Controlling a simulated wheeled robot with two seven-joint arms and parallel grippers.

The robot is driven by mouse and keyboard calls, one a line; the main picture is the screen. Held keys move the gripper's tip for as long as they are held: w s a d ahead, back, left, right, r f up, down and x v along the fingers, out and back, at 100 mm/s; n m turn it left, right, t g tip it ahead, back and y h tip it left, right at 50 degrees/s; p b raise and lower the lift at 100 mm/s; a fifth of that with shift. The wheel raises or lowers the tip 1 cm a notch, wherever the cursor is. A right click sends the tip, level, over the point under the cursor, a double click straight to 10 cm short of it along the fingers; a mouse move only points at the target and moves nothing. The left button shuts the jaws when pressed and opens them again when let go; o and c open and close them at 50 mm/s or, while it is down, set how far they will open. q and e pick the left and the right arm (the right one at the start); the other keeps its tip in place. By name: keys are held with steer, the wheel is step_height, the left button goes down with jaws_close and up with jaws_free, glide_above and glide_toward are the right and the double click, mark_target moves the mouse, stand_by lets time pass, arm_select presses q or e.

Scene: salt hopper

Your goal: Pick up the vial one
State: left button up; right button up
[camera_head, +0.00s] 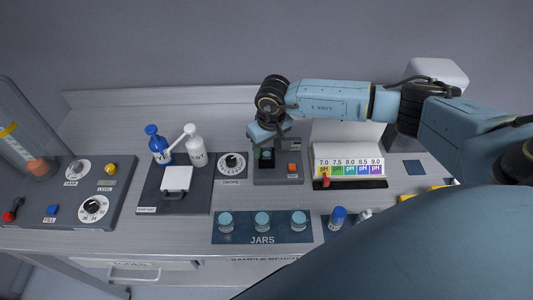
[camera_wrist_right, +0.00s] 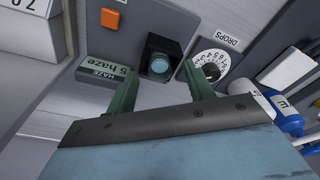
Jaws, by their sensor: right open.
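A small vial with a round teal top (camera_wrist_right: 160,65) sits in a black square socket (camera_wrist_right: 178,48) on a grey device; the device (camera_head: 291,180) also shows in the head view. No number on the vial can be read. My right gripper (camera_wrist_right: 160,84) is open and points down at the socket, its two green fingers on either side of the vial and apart from it. In the head view my right gripper (camera_head: 266,138) is over the device and partly hides the socket. Three teal-topped jars (camera_head: 262,221) stand on the dark JARS mat (camera_head: 243,238). My left gripper is not in view.
A pH colour chart (camera_head: 349,168) stands right of the device. A drops dial (camera_head: 231,164), white bottle (camera_head: 196,150) and blue bottle (camera_head: 157,145) are to its left. A blue-capped bottle (camera_head: 338,215) is right of the jars. An orange button (camera_wrist_right: 110,18) is beside the socket.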

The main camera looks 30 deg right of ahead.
steer(key=shift+f, duration=0.2)
steer(key=shift+r, duration=0.1)
steer(key=c, duration=1.1)
